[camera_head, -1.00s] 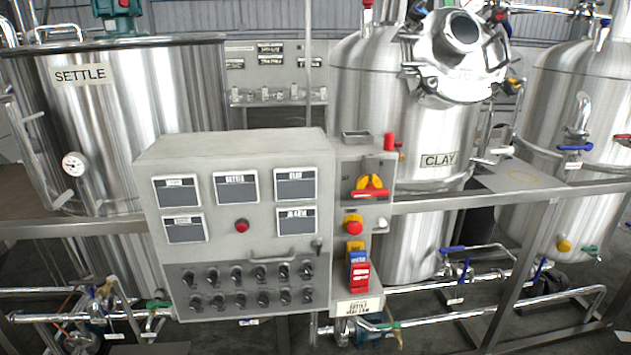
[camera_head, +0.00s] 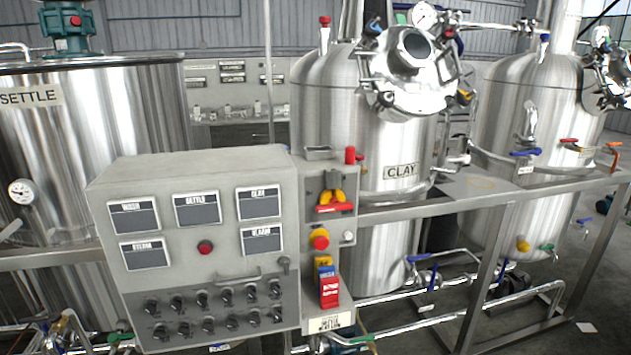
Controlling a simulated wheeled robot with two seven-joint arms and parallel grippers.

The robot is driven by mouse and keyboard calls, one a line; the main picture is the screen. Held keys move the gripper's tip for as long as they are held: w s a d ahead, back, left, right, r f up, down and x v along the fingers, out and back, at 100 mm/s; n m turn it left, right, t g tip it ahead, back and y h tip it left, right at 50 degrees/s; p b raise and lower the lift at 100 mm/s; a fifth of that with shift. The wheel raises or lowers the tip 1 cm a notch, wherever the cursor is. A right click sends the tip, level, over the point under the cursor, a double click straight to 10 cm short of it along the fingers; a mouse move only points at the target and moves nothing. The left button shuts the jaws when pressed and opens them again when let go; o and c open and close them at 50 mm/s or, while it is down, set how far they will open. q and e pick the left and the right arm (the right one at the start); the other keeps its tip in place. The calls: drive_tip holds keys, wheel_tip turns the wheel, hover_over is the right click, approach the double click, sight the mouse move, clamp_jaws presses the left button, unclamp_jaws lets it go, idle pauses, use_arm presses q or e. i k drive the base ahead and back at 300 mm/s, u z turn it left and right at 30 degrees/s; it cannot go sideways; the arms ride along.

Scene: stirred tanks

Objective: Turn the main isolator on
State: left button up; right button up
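The main isolator appears to be the red and yellow rotary handle (camera_head: 331,201) on the narrow grey box at the right side of the control panel (camera_head: 193,256). Its red bar lies roughly horizontal in front of a yellow part. Below it is a red mushroom button on a yellow base (camera_head: 320,240). Lower still hang red, blue and yellow tags (camera_head: 328,284). Neither of my grippers shows in the head view.
A tank marked SETTLE (camera_head: 110,130) stands at the left and one marked CLAY (camera_head: 340,120) behind the panel. A metal frame rail (camera_head: 480,196) runs right from the panel. Pipes with valves (camera_head: 460,310) lie low at the right.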

sight(329, 202)
drive_tip(key=k, duration=1.3)
drive_tip(key=u, duration=0.7)
drive_tip(key=i, duration=1.75)
drive_tip(key=z, duration=0.4)
